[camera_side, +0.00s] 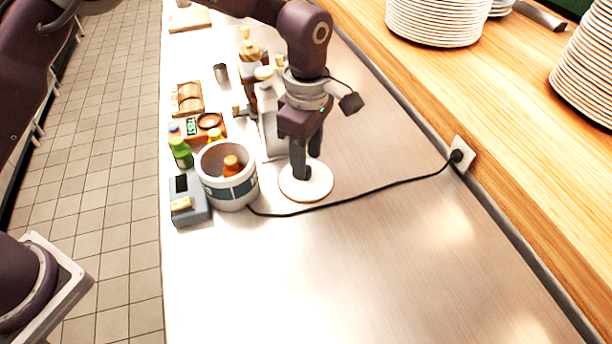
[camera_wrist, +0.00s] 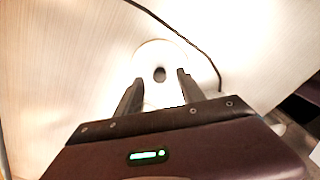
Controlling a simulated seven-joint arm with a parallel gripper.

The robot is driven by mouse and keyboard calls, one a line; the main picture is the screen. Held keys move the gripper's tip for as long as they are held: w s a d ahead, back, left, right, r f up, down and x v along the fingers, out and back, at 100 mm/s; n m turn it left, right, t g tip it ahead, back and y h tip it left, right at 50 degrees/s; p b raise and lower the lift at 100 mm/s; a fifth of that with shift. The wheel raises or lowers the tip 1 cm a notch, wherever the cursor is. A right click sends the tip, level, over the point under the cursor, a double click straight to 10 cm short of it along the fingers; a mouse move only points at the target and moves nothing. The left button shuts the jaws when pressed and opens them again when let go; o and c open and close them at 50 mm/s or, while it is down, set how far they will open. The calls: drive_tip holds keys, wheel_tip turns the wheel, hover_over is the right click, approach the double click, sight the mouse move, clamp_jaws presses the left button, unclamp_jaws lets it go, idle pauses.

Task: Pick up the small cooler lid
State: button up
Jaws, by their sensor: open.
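The small cooler lid (camera_side: 319,186) is a round white disc lying flat on the steel counter, just right of the cooler (camera_side: 212,189), a white open tub with a dark blue band. In the wrist view the lid (camera_wrist: 158,94) has a dark knob (camera_wrist: 160,74) at its middle. My gripper (camera_side: 307,170) points down over the lid with its fingers apart. In the wrist view my gripper (camera_wrist: 157,80) has one finger on each side of the knob, with nothing held. Whether the fingers touch the lid I cannot tell.
An orange-capped bottle (camera_side: 232,166) stands inside the cooler. A grey device (camera_side: 188,200), a green bottle (camera_side: 181,153) and other containers crowd the left edge. A black cord (camera_side: 371,193) runs from the wall outlet (camera_side: 461,155) past the lid. The front counter is clear.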

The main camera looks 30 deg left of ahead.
wheel_tip(320, 180, down, 3)
drive_tip(key=shift+a, duration=0.1)
drive_tip(key=shift+c, duration=0.5)
clamp_jaws()
